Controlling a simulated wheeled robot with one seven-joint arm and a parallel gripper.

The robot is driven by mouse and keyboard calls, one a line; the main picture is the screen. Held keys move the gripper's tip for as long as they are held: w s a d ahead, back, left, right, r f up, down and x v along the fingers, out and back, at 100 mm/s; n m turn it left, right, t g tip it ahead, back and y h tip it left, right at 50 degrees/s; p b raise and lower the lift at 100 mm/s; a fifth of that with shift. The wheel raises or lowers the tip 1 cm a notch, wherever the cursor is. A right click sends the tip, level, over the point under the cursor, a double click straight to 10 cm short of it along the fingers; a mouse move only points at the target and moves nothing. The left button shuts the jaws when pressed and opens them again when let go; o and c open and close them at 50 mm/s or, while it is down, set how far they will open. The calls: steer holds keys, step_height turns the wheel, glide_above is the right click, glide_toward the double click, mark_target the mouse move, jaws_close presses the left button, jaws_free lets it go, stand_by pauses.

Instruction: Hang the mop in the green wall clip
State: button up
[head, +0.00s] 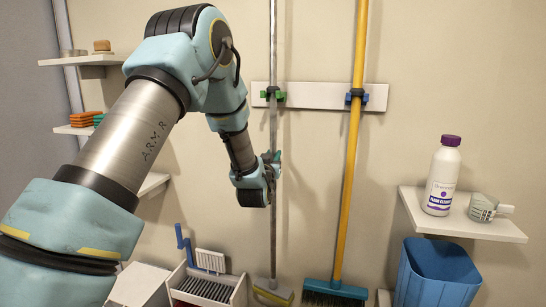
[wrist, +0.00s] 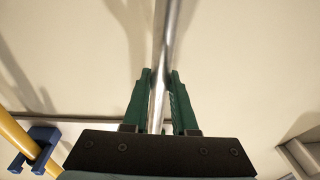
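The mop has a thin grey metal handle (head: 273,45) and stands nearly upright against the wall. Its yellow-and-grey head (head: 272,292) is low at the bottom edge. The green wall clip (head: 281,96) is on a white rail, and the handle runs up through the clip's place. I cannot tell if the handle is fully seated in it. My gripper (head: 273,158) is on the handle below the clip. In the wrist view, its green fingers (wrist: 161,85) lie close on both sides of the handle (wrist: 165,45) and look shut on it. The clip is not clear there.
A yellow broom (head: 353,150) hangs to the right in a blue clip (head: 357,97). A shelf (head: 470,228) holds a white bottle (head: 441,180) and a cup (head: 482,208) above a blue bin (head: 437,275). Brushes and a caddy (head: 207,285) are low left of the mop.

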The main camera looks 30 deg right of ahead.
steer(key=o, duration=0.5)
steer(key=shift+o, duration=0.2)
steer(key=shift+s+a+f, duration=0.1)
steer(key=r+b+v, duration=0.1)
steer(key=b+v, duration=0.2)
steer(key=v, duration=0.7)
steer(key=w+a+f+n+g+y+p, duration=0.15)
steer(key=a+y, duration=0.25)
steer(key=a, duration=0.6)
steer(key=w+a+f+n+g+y+p, duration=0.1)
steer(key=a+f+g+y+p, duration=0.15)
steer(key=a, duration=0.65)
steer(key=s+a+n+g+y+p, duration=0.2)
steer(key=s+a+n+g+y, duration=0.2)
steer(key=s+a+g, duration=0.5)
steer(key=s+a+y, duration=0.1)
steer(key=s+a, duration=0.6)
steer(key=a, duration=0.4)
steer(key=shift+a+f, duration=0.15)
steer(key=shift+f, duration=0.2)
